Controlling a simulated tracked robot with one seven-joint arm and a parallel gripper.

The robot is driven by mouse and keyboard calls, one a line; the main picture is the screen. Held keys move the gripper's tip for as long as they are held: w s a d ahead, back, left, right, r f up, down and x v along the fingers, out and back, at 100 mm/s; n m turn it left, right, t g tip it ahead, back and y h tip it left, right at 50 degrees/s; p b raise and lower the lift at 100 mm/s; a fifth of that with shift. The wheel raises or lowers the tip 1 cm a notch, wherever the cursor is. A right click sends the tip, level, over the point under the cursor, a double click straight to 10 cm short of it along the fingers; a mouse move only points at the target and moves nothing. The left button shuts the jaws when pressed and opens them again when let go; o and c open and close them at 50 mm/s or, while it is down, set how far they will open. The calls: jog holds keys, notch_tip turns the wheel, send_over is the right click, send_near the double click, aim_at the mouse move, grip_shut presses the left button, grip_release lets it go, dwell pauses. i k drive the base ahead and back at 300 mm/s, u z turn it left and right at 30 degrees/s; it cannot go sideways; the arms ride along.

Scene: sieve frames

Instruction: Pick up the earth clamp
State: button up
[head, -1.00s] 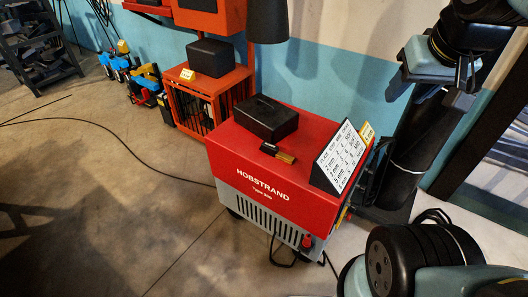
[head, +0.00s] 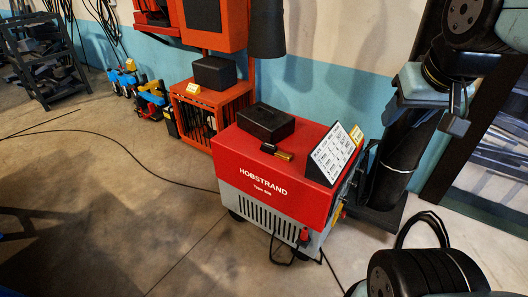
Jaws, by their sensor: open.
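A small black piece with a brass-coloured end, which looks like the earth clamp (head: 277,151), lies on top of the red and grey welding machine (head: 265,188) in the head view. It lies just in front of a black box and left of a tilted white sign. My gripper (head: 423,118) is at the upper right, to the right of the machine and well apart from the clamp. Its two fingers look spread, with nothing seen between them. The fine shape of the clamp is too small to tell.
The black box (head: 266,122) and the white sign (head: 332,153) stand on the machine beside the clamp. An orange cage (head: 196,117) stands behind left. A dark upright cylinder (head: 398,165) stands to the right. A cable (head: 140,164) crosses the open floor at left.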

aim_at(271, 150)
jog(key=z, duration=0.15)
jog(key=i, duration=0.9)
jog(key=u, duration=0.05)
